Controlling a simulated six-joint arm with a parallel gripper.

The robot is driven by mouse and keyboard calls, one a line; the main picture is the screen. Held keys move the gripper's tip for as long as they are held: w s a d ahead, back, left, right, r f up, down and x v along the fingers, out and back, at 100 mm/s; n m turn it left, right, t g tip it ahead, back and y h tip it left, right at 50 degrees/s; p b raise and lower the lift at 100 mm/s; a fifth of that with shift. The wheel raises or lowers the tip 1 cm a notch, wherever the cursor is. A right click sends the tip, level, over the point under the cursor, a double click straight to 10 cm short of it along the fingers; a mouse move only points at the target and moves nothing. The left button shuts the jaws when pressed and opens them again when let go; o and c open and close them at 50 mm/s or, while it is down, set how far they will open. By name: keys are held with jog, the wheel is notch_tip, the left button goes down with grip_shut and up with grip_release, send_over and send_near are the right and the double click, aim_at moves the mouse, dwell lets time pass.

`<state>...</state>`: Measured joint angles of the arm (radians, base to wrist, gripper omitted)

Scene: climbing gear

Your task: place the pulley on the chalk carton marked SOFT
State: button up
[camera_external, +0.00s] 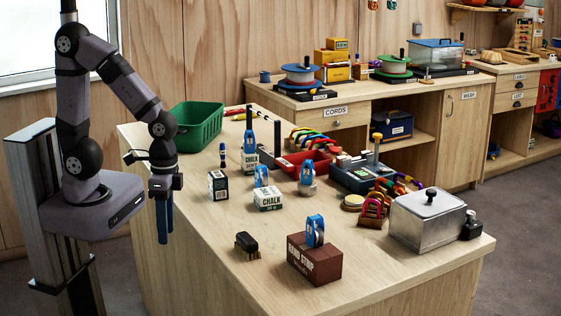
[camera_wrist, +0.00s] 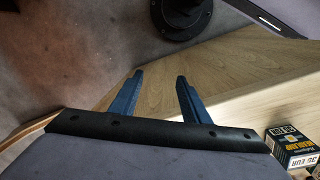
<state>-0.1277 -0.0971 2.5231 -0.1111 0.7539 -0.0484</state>
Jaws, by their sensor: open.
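My gripper (camera_external: 164,218) hangs empty, fingers down, beside the bench's left edge. Its two fingers stand apart in the wrist view (camera_wrist: 160,82). Several blue pulley-like pieces are on the bench: one (camera_external: 315,230) on a brown block, one (camera_external: 307,174) on a small grey stand, and one (camera_external: 261,175) at a white and green chalk carton (camera_external: 268,201). Whether that last one rests on the carton or behind it is unclear. Another white container (camera_external: 250,160) with CHALK lettering stands farther back, below a blue bottle-like top. I cannot read SOFT surely on either.
A headlamp box (camera_external: 218,187) stands nearest my gripper, also at the wrist view's right edge (camera_wrist: 292,150). A brush (camera_external: 247,245), the brown block (camera_external: 315,262) and a metal box (camera_external: 427,220) occupy the front. A green basket (camera_external: 196,126) stands at the back left.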

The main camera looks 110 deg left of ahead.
jog(key=m, duration=0.1)
jog(key=d+m+y, duration=0.1)
jog(key=m, duration=0.1)
jog(key=shift+s, duration=0.15)
